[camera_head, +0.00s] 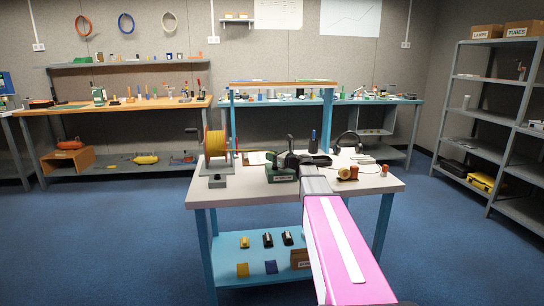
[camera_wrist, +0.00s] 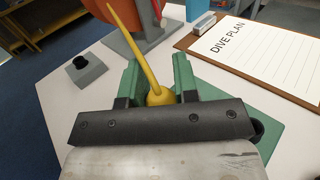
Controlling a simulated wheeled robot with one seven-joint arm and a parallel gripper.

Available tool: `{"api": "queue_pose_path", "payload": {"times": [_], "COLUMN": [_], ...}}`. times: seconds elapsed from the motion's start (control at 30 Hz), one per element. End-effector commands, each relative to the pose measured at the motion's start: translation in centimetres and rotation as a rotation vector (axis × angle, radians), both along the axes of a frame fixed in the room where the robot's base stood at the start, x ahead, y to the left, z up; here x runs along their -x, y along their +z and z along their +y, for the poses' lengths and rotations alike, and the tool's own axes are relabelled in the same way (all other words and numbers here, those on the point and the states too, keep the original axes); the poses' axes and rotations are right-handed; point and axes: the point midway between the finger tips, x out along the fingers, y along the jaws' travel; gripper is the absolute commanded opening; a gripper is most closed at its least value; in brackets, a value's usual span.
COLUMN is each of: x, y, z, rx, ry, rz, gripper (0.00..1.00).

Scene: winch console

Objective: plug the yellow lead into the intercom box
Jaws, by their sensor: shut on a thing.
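My gripper (camera_wrist: 158,82) is shut on the yellow lead's plug (camera_wrist: 160,96), which sits between its two fingers in the wrist view. The yellow lead (camera_wrist: 137,45) rises from the plug toward the upper left, beside the reel. In the head view my gripper (camera_head: 291,158) is over the dark green intercom box (camera_head: 281,176) on the white table. The box's green surface (camera_wrist: 283,117) shows under and right of the gripper in the wrist view. The plug's far end and any socket are hidden, so I cannot tell whether they touch.
The yellow cable reel (camera_head: 215,142) stands at the table's left, with a small grey box (camera_head: 217,181) in front. A clipboard marked DIVE PLAN (camera_wrist: 265,55) lies behind the intercom box. A dark bottle (camera_head: 313,140), headphones (camera_head: 348,141) and orange-brown parts (camera_head: 347,173) stand right.

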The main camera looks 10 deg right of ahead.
Motion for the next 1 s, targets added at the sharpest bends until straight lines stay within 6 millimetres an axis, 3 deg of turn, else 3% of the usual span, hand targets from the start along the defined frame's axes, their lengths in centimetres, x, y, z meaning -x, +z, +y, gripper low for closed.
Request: {"api": "queue_pose_path", "payload": {"times": [0.53, 0.57, 0.63, 0.67, 1.0], "x": [0.0, 0.0, 0.0, 0.0, 0.3], "y": [-1.2, -1.3, -1.2, -1.2, -1.2], "z": [0.0, 0.0, 0.0, 0.0, -0.3], "rx": [0.0, 0.0, -0.001, -0.001, 0.001], "ry": [0.0, 0.0, 0.0, 0.0, -0.001], "rz": [0.001, 0.001, 0.001, 0.001, 0.001], "gripper": [0.05, 0.31, 0.54, 0.58, 0.58]}}
